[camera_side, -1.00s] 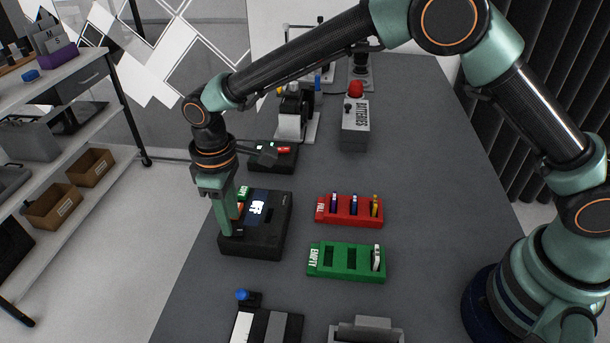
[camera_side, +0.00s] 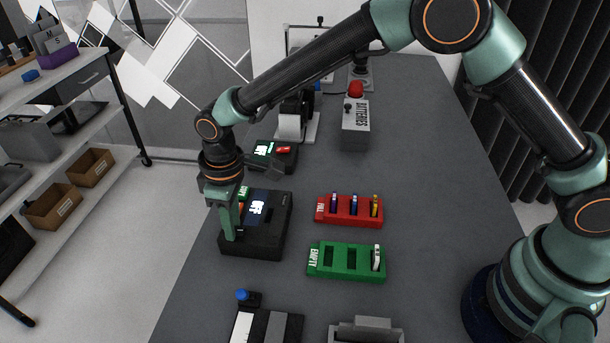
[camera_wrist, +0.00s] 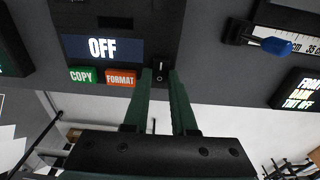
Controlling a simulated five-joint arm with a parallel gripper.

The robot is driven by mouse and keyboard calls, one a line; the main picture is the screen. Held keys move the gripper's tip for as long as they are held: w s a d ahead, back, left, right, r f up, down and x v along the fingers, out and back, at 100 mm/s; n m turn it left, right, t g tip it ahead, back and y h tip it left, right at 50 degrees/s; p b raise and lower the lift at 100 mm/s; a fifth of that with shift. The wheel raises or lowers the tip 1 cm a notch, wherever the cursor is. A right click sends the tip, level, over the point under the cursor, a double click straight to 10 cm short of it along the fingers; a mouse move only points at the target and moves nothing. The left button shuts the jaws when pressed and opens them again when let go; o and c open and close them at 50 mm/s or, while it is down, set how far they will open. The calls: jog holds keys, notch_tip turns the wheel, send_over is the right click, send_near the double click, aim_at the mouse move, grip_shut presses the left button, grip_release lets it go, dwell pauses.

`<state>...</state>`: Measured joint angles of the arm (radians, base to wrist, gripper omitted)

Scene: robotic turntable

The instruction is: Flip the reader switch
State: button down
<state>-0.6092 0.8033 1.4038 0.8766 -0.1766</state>
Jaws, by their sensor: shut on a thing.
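The reader (camera_side: 265,243) is a black box on the left side of the table, with a lit screen. In the wrist view the screen (camera_wrist: 103,48) reads OFF, above a green COPY button (camera_wrist: 82,76) and an orange FORMAT button (camera_wrist: 120,78). The reader switch (camera_wrist: 158,70) is a small black part beside the FORMAT button. My gripper (camera_side: 231,238) points down at the reader's near left corner. In the wrist view its fingertips (camera_wrist: 160,74) stand on either side of the switch, shut on it. In the side view the fingers hide the switch.
A red tray (camera_side: 323,216) and a green tray marked EMPTY (camera_side: 338,274) lie right of the reader. A second device (camera_side: 262,164) stands behind it. A grey BATTERIES box (camera_side: 354,135) with a red button is farther back. A blue-knobbed slider (camera_side: 242,295) is in front.

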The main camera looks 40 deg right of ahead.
aim_at(241, 231)
jog(key=shift+t, duration=0.4)
jog(key=c, duration=1)
grip_release()
jog(key=shift+d, duration=0.1)
jog(key=shift+r, duration=0.15)
notch_tip(241, 231, up, 12)
jog(key=s, duration=0.1)
jog(key=shift+s+d, duration=0.15)
jog(key=shift+d, duration=0.25)
